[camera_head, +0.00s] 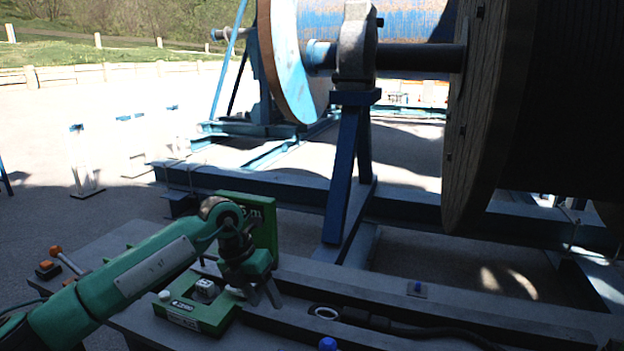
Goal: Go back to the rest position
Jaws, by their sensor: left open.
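My left arm, green with grey joints, comes in from the lower left over a grey bench (400,300). My left gripper (262,298) points down with its dark fingers apart, beside a green box (205,318) with a white fitting (204,290) on top. I see nothing between the fingers. A green upright panel (262,222) stands behind the gripper. My right gripper is not in this view.
A large cable reel (475,130) fills the right side on a shaft (420,57) borne by a blue stand (345,170). On the bench are a white ring (327,313), a blue knob (327,344), a black cable (420,332) and an orange-topped lever (56,250). Open paved ground lies left.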

